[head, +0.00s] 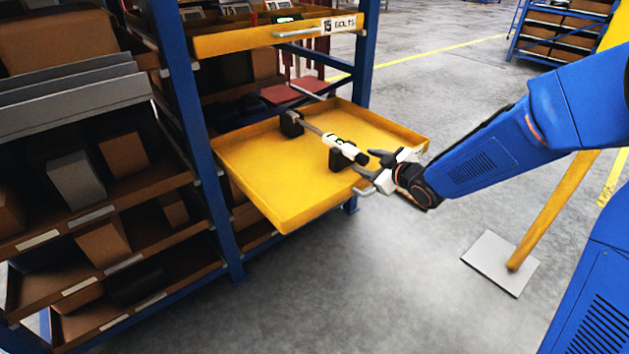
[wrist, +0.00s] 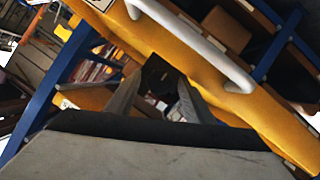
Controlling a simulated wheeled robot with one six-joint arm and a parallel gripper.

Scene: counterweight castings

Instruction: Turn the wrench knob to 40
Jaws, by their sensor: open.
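The wrench (head: 314,129) rests across two black blocks in the yellow pulled-out drawer (head: 270,196). Its pale handle (head: 345,148) bears dark marks too small to read. The knob (head: 361,158) is the dark end nearest me. My gripper (head: 368,164) is open at the drawer's front edge, its fingertips close to the knob; I cannot tell whether they touch it. In the wrist view the two fingers (wrist: 157,92) are spread, with a dark shape between their tips that I cannot clearly make out. The knob's setting cannot be read.
The drawer's pale front handle (head: 377,185) lies just below my gripper; it also shows in the wrist view (wrist: 190,38). Blue rack posts (head: 183,90) stand at the left. Open floor lies in front.

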